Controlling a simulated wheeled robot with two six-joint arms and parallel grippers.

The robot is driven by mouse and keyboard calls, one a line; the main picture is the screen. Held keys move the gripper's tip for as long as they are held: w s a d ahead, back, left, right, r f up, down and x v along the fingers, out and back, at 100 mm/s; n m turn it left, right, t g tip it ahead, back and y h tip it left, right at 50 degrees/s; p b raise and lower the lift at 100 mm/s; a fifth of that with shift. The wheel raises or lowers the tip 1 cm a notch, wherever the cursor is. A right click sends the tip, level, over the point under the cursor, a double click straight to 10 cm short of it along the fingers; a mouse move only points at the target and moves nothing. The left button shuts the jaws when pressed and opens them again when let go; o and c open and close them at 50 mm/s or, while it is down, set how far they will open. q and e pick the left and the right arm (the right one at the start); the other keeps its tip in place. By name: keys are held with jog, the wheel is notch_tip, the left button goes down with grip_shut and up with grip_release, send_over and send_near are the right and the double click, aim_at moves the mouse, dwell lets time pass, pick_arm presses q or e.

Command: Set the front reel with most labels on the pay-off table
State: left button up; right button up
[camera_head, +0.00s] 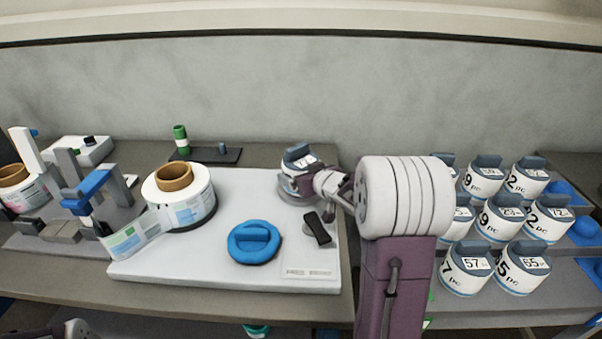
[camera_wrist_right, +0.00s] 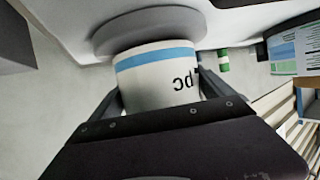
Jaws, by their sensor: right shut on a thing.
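My right gripper (camera_head: 318,182) is shut on a white reel (camera_head: 298,160) with a dark blue-grey cap and a small number display, too small to read. The reel is upright at the back right of the white board. In the right wrist view the reel (camera_wrist_right: 160,78) sits between both fingers, showing a blue band and "pc" upside down. Its base is at the grey round pay-off table (camera_wrist_right: 150,32), touching or very close to it. The pay-off table also shows under the reel in the head view (camera_head: 292,196). Several similar reels (camera_head: 463,270) stand at the right.
A big label roll (camera_head: 180,210) with a brown core stands on the white board (camera_head: 200,265), its strip running left to a blue-topped device (camera_head: 90,190). A blue round knob (camera_head: 255,243) and a black piece (camera_head: 318,229) lie nearer. A green-and-white cylinder (camera_head: 181,139) stands behind.

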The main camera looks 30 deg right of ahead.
jog(key=shift+f, duration=0.2)
jog(key=o, duration=1.3)
jog(key=shift+s+r, duration=0.3)
jog(key=shift+s, duration=0.1)
jog(key=p+v, duration=0.5)
jog(key=v, duration=0.5)
jog(key=shift+p, duration=0.35)
jog(key=shift+f, duration=0.1)
